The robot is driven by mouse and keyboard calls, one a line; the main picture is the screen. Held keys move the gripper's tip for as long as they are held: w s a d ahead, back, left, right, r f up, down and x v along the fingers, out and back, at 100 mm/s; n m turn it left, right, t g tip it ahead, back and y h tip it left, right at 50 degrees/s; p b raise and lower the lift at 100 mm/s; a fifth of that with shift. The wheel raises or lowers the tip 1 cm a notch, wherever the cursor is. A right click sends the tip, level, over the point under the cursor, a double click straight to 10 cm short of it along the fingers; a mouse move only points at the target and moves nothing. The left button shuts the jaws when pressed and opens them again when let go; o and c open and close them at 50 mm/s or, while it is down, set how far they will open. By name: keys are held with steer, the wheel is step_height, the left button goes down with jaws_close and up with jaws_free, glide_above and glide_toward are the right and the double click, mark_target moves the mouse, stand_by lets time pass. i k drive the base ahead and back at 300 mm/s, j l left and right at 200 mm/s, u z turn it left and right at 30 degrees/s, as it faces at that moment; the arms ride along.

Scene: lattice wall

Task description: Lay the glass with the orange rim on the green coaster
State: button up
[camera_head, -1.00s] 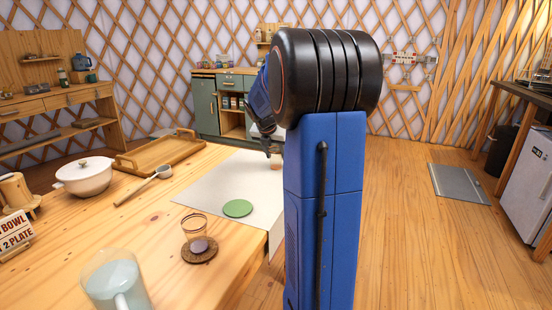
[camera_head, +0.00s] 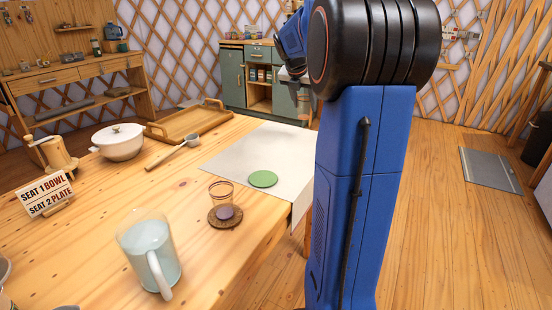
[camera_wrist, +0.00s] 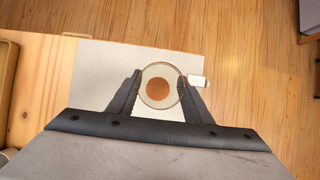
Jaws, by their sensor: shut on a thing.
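The green coaster (camera_head: 263,179) lies flat and bare on the pale cloth (camera_head: 243,150), near the table's right edge. My gripper (camera_wrist: 158,88) is shut on a clear glass (camera_wrist: 143,76), seen from above in the wrist view between the two fingers. Its rim looks orange-brown, and a round brown-orange patch shows inside it. In the head view my gripper (camera_head: 303,98) is at the far side, beyond the cloth and partly hidden by my arm. Another glass (camera_head: 221,191) with a brownish rim and purple contents stands on a brown round coaster (camera_head: 226,222).
A white pot (camera_head: 118,142), a ladle (camera_head: 173,152), a wooden tray (camera_head: 190,123) and a seat sign (camera_head: 46,197) are on the left. The cloth around the green coaster is clear. A small white object (camera_wrist: 197,80) shows beside the right finger.

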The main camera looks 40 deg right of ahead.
mark_target(263, 178)
steer(key=k+j+z, duration=0.15)
steer(key=j, duration=0.3)
steer(key=k+j+z, duration=0.2)
steer(key=j, duration=0.2)
steer(key=k+j+z, duration=0.15)
steer(key=j, duration=0.3)
